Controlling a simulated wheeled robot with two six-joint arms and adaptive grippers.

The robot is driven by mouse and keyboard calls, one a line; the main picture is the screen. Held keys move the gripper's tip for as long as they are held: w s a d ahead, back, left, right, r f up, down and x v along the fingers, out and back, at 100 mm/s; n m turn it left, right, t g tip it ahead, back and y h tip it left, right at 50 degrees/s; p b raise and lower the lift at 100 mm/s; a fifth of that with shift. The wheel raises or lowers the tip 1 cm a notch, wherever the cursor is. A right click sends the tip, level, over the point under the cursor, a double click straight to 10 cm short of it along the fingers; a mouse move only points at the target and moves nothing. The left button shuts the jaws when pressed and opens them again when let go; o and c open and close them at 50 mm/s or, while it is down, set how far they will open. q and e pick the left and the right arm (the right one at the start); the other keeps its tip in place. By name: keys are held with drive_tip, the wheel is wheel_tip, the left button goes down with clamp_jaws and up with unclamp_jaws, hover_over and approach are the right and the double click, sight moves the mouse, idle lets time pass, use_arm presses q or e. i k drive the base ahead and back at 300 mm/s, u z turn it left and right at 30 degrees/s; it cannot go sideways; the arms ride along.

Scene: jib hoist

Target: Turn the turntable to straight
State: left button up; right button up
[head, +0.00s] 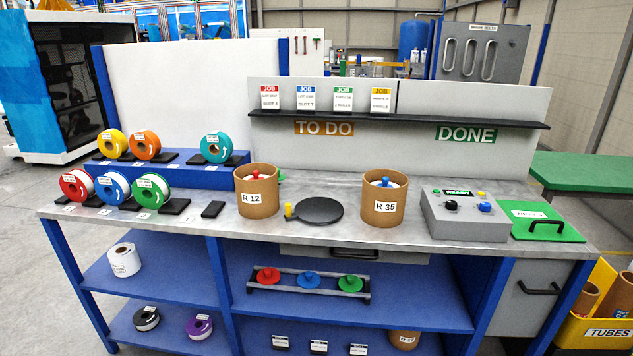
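The turntable appears to be the flat black disc (315,211) on the metal workbench, between two brown cylinders. A short arm reaches left from the disc to an upright yellow knob (289,211). Nothing stands on the disc. Neither of my grippers is in the head view.
Brown cylinders marked R 12 (257,197) and R 35 (383,207) flank the disc closely. A grey control box (463,219) and a green lidded panel (545,222) are at right. Coloured spools, including a teal one (215,147), stand at left. A shelf (400,119) runs behind.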

sight(315, 211)
drive_tip(key=u, duration=0.45)
drive_tip(key=i, duration=1.3)
drive_tip(key=z, duration=0.5)
